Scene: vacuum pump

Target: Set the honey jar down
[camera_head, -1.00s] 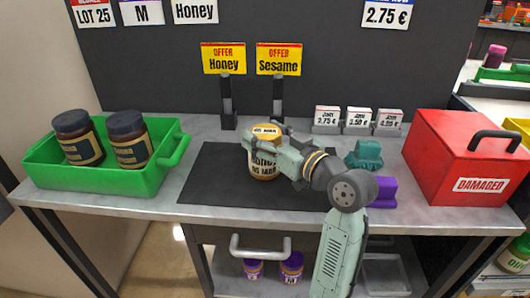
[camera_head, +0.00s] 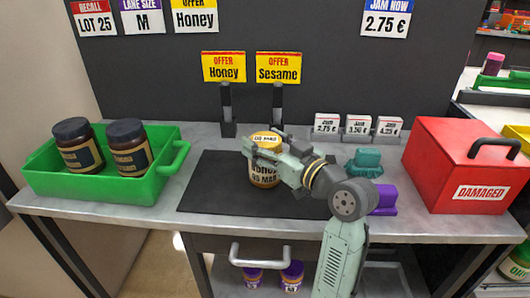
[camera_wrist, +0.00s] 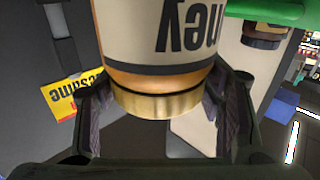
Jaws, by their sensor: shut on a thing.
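The honey jar (camera_head: 264,175) has a cream label with dark print and a yellow-gold lid. It stands upright over the black mat (camera_head: 207,187) on the counter. I cannot tell whether its base touches the mat. My gripper (camera_head: 264,147) is shut on the jar near its lid, reaching in from the right. In the wrist view, the jar (camera_wrist: 158,45) appears upside down with its gold lid (camera_wrist: 158,104) between the two fingers.
A green crate (camera_head: 100,185) with two dark jars stands left. A red DAMAGED box (camera_head: 450,160) stands right. Honey (camera_head: 224,67) and Sesame (camera_head: 278,67) offer signs stand behind the mat. Teal (camera_head: 365,162) and purple (camera_head: 385,200) objects lie right of it. The mat's left part is clear.

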